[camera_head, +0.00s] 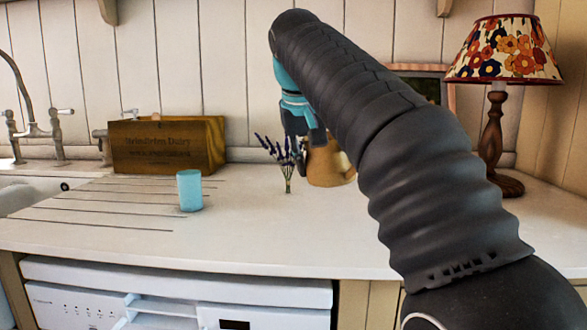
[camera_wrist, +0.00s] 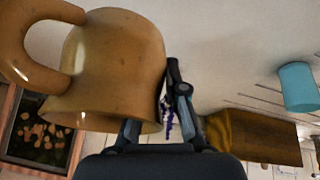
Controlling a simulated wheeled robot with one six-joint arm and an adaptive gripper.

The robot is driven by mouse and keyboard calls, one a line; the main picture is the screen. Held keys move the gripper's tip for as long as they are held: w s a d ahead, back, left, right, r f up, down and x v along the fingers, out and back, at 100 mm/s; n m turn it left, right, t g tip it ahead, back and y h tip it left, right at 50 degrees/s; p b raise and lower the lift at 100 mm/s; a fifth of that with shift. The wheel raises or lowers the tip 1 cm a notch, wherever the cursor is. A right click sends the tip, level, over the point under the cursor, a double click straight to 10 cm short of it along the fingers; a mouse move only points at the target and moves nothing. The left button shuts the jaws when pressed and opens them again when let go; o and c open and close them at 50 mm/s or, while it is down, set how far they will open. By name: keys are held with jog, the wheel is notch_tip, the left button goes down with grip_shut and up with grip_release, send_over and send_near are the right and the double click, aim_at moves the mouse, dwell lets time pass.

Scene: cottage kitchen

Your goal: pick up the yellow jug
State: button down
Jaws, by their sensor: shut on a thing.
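The yellow jug (camera_head: 328,168), an ochre-tan colour, is upright at the back of the white counter, partly behind my arm. In the wrist view the jug (camera_wrist: 108,65) fills the upper left, with its curved handle (camera_wrist: 22,50) at the left edge. My gripper (camera_head: 314,137) reaches down from above to the jug's rim. In the wrist view my gripper (camera_wrist: 152,115) is shut on the jug's wall. One finger goes in at the rim and the other lies along the outside. I cannot tell whether the base touches the counter.
Lavender sprigs (camera_head: 287,165) stand just left of the jug. A light-blue cup (camera_head: 189,190) and a wooden crate (camera_head: 168,146) are further left, near the sink (camera_head: 28,193). A flowered lamp (camera_head: 492,125) stands at right. The front counter is clear.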

aim_at(340, 181)
jog(key=shift+s+d+r, duration=0.4)
jog(key=shift+d+r, duration=0.25)
jog(key=shift+d, duration=0.3)
jog(key=shift+s+d+r, duration=0.45)
jog(key=shift+d+r, duration=0.15)
jog(key=shift+d, duration=0.35)
jog(key=shift+s+d+r, duration=0.4)
jog(key=shift+d+r, duration=0.25)
jog(key=shift+d, duration=0.3)
jog(key=shift+d, duration=0.1)
dwell(0.9)
jog(key=shift+s, duration=0.1)
